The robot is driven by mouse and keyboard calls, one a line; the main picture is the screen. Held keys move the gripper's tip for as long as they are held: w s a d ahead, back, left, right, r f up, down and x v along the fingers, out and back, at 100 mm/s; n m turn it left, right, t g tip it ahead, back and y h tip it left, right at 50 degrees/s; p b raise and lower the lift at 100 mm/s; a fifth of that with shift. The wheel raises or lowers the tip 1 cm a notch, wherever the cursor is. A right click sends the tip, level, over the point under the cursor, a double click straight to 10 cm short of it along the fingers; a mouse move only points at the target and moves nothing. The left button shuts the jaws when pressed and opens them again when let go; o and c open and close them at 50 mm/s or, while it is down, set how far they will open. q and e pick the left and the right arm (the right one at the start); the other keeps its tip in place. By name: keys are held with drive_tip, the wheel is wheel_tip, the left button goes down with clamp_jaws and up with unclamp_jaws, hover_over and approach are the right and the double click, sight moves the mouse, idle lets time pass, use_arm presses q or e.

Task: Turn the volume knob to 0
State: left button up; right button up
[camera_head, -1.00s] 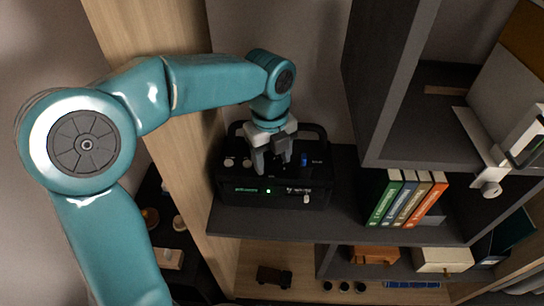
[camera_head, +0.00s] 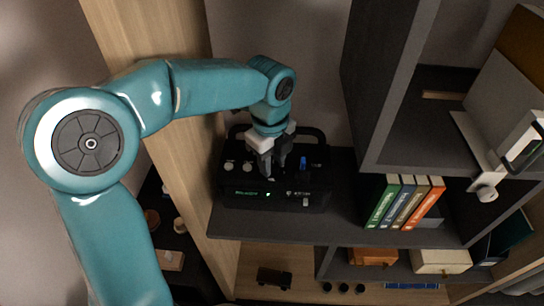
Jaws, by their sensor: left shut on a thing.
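A black radio-like box (camera_head: 232,190) with a carry handle stands on the dark shelf. Its top carries white knobs (camera_head: 230,165) at the left and a blue knob (camera_head: 303,162) at the right. Its front has green lettering and a small lit green light (camera_head: 268,195). My left gripper (camera_head: 272,173) points down over the middle of the box's top, its fingers shut on a knob there. The fingers mostly hide that knob, so its setting cannot be read. My right gripper is not in view.
Several upright books (camera_head: 405,202) stand right of the box on the same shelf (camera_head: 345,215). A dark upright panel and a wooden side panel (camera_head: 185,170) flank the space. A small dark toy truck (camera_head: 274,277) is below.

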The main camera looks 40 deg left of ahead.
use_arm(q)
drive_tip(key=n+p, duration=0.1)
drive_tip(key=n, duration=0.3)
drive_tip(key=shift+r+n, duration=0.15)
drive_tip(key=shift+n, duration=0.25)
drive_tip(key=n+p, duration=0.1)
drive_tip(key=n, duration=0.4)
drive_tip(key=n+p, duration=0.1)
drive_tip(key=n, duration=0.4)
drive_tip(key=shift+n, duration=0.4)
drive_tip(key=n, duration=0.5)
drive_tip(key=shift+n, duration=0.3)
drive_tip(key=o, duration=1)
drive_tip(key=shift+d, duration=0.1)
drive_tip(key=shift+o, duration=0.2)
